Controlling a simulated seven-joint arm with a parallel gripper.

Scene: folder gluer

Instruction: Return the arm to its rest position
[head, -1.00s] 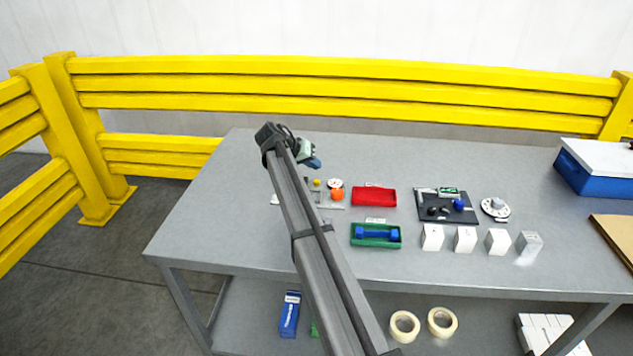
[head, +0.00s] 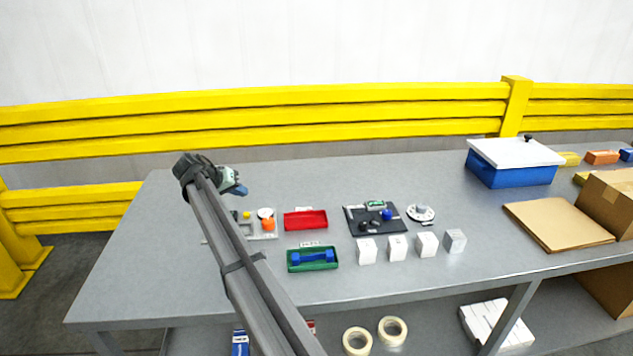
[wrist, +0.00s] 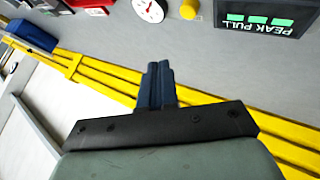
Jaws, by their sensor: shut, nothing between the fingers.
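My gripper (head: 240,190) is at the end of my arm, above the left part of the grey table (head: 130,270) in the head view. In the wrist view its two dark blue fingers (wrist: 158,85) are pressed together with nothing between them. The gripper is apart from the objects on the table. My arm crosses in front of the table's left part and hides some of what lies behind it.
A red tray (head: 305,226), a green tray (head: 292,266) with a blue part, a dark board (head: 360,224) and several white blocks (head: 397,249) sit on the table. A white-lidded blue box (head: 510,174) stands farther right. A yellow rail (head: 300,117) runs behind.

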